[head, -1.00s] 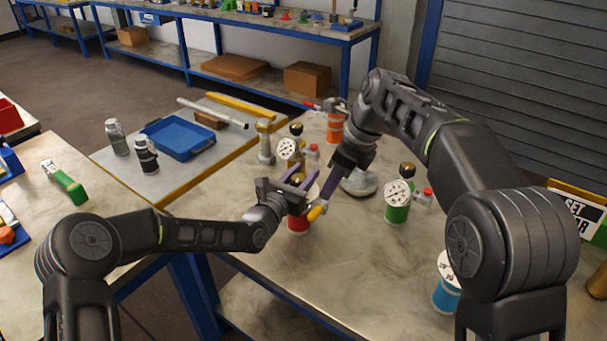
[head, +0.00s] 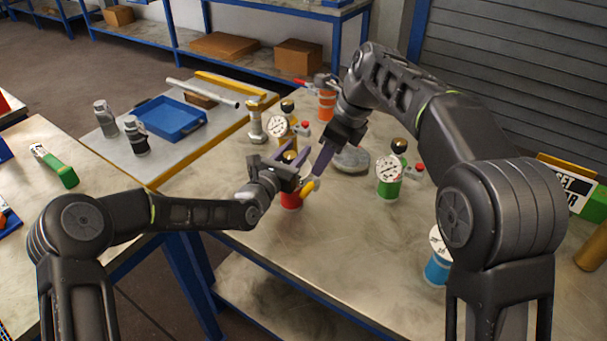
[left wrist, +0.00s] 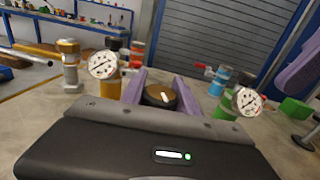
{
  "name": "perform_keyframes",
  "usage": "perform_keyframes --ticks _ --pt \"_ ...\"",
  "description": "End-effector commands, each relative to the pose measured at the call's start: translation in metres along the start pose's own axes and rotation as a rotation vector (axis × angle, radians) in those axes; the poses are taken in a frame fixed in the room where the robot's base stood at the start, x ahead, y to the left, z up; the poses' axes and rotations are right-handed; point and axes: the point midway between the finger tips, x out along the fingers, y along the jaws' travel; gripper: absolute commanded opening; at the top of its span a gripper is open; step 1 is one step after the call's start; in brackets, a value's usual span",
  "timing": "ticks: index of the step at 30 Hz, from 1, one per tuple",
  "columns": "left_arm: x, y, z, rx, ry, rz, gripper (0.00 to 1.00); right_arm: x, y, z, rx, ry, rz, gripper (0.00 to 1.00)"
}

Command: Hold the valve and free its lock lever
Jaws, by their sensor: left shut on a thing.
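The valve with a red body (head: 291,200) stands on the near table. A yellow lever (head: 308,187) sticks out on its right side. My left gripper (head: 293,153) is shut on the valve's upper part and hides much of it. The left wrist view shows its purple fingers on either side of a dark round top with a gold face (left wrist: 160,95). My right gripper (head: 316,174) reaches down from the upper right, with its purple fingertips close beside the yellow lever. Whether they touch the lever, and how far they are open, I cannot tell.
A yellow gauge vessel (head: 279,128) stands behind, a green one (head: 388,183) to the right, and a blue one (head: 437,265) nearer. An orange vessel (head: 327,103) stands at the back. A grey disc (head: 351,159) lies behind my right gripper.

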Motion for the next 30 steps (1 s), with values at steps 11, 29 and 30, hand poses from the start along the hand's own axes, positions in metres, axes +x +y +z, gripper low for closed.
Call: perform_keyframes --ticks 11,29,30 --pt "0.0 0.0 0.0 0.0 0.0 0.0 0.0 0.0 0.0 0.0 0.0 0.0 0.0 0.36" --pt "0.0 0.0 0.0 0.0 0.0 0.0 0.0 -0.012 -0.013 -0.014 0.036 -0.017 -0.012 0.4" --pt "0.0 0.0 0.0 0.0 0.0 0.0 0.0 -0.017 -0.016 -0.022 0.054 -0.027 -0.01 0.4"
